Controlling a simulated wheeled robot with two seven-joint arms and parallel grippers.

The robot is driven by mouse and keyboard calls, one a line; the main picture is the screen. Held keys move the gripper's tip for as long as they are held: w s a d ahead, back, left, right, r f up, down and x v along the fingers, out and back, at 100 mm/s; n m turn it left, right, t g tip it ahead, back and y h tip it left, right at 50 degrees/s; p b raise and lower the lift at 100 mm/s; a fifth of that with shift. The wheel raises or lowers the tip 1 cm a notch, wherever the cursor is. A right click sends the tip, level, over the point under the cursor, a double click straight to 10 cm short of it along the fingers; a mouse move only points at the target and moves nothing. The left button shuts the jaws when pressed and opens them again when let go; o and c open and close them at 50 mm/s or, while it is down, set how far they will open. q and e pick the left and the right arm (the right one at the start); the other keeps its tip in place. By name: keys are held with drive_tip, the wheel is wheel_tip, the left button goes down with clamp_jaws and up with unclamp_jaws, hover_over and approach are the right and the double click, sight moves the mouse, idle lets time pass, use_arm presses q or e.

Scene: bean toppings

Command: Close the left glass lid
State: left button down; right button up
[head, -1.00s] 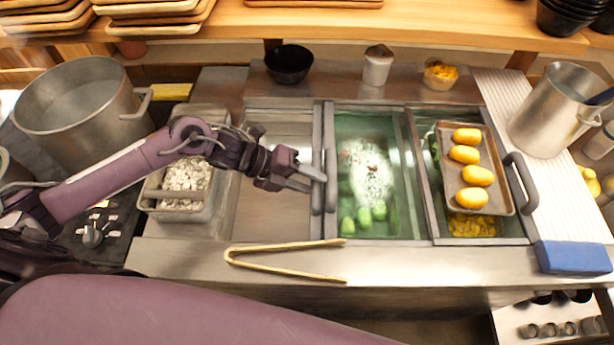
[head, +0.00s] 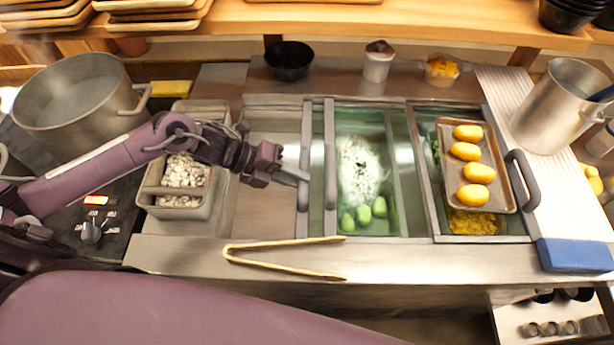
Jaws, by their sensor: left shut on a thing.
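The left glass lid's upright grey handle (head: 305,155) stands near the middle of the counter well in the head view. The glass panel itself is hard to make out. My left gripper (head: 297,176) reaches in from the left and is shut on this handle, at its lower half. A second upright handle (head: 330,155) stands just to the right, apart from the first, with a narrow green strip between them. My right gripper is not in view.
Green vegetables (head: 363,215) lie in the middle well. A tray (head: 454,180) with several yellow pieces rests on the right side. Wooden tongs (head: 285,260) lie on the front edge. A metal container (head: 180,204) of pale pieces stands under my left arm.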

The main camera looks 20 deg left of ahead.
use_arm(q)
drive_tip(key=a, duration=0.1)
drive_tip(key=s+a, duration=0.1)
drive_tip(key=a, duration=0.3)
drive_tip(key=shift+s+a, duration=0.2)
drive_tip(key=shift+s, duration=0.05)
drive_tip(key=c, duration=1.3)
unclamp_jaws()
drive_tip(key=shift+o, duration=0.2)
drive_tip(key=v, duration=0.7)
drive_tip(key=shift+a+r, duration=0.25)
